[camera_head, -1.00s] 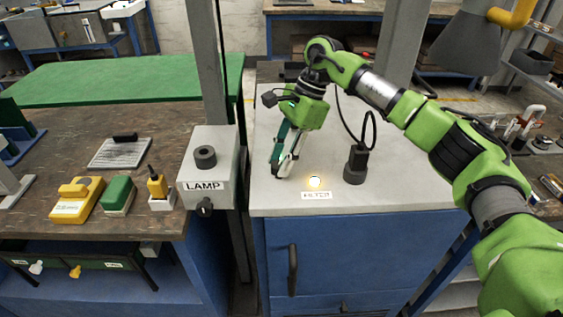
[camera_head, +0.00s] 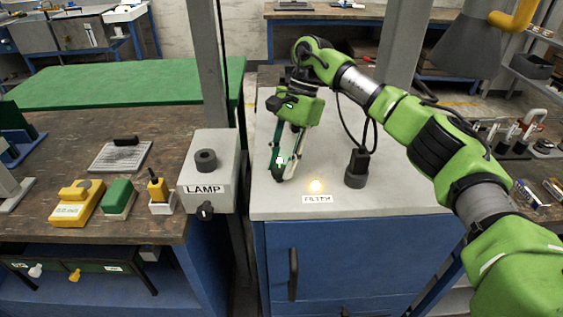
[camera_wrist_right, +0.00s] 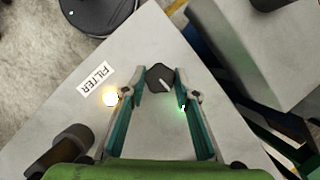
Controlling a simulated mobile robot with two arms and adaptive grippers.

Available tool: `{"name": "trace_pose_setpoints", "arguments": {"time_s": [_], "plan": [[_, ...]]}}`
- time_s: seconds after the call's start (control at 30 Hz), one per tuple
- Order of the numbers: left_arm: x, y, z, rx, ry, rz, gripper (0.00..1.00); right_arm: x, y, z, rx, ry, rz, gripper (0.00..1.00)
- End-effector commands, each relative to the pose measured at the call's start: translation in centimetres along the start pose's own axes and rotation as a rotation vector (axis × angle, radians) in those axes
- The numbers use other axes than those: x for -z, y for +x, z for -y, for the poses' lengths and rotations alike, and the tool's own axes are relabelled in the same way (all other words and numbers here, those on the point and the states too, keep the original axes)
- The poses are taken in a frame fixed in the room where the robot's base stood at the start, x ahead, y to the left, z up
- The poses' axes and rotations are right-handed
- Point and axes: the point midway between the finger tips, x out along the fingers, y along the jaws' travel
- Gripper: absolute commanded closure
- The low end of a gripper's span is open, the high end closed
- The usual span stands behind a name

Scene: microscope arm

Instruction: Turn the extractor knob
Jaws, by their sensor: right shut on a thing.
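A dark knob (camera_wrist_right: 160,77) with a white pointer line sits on the grey top of the blue cabinet (camera_head: 365,200). In the right wrist view it is between the tips of my right gripper (camera_wrist_right: 161,84), which is shut on it. A label reading FILTER (camera_wrist_right: 95,78) and a lit round light (camera_wrist_right: 111,96) are beside the knob. No label reading extractor is legible. My left gripper is not in view.
A grey LAMP box (camera_head: 215,170) with a dark knob (camera_head: 205,210) stands left of the cabinet, by a grey post (camera_head: 208,70). A dark cylindrical post (camera_head: 356,168) rises right of my gripper. The workbench (camera_head: 50,222) at left holds several small devices.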

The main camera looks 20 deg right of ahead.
Motion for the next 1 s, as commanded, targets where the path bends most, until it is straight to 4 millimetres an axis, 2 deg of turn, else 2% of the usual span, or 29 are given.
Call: {"name": "trace_pose_setpoints", "arguments": {"time_s": [0.13,0.17,0.2,0.23,0.53,0.67,0.77,1.0], "plan": [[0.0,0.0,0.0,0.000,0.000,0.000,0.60,0.0,-0.1,0.0,0.002,-0.002,-0.001,0.94],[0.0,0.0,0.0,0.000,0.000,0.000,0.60,0.0,-0.1,0.0,0.002,-0.002,-0.001,0.67],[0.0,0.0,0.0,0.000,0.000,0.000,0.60,0.0,-0.1,0.0,0.002,-0.002,-0.001,0.57],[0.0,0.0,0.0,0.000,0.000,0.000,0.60,0.0,-0.1,0.0,0.001,-0.002,-0.001,0.55],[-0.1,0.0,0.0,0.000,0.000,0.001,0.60,0.0,-0.1,0.0,0.001,0.000,0.000,0.55],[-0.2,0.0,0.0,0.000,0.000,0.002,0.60,0.0,-0.8,0.1,0.003,0.000,-0.001,0.55],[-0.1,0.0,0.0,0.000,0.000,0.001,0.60,-0.1,-2.3,0.1,0.004,0.000,-0.001,0.55],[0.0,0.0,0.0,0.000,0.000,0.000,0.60,-0.1,-7.8,0.1,0.005,0.001,-0.001,0.55]]}}
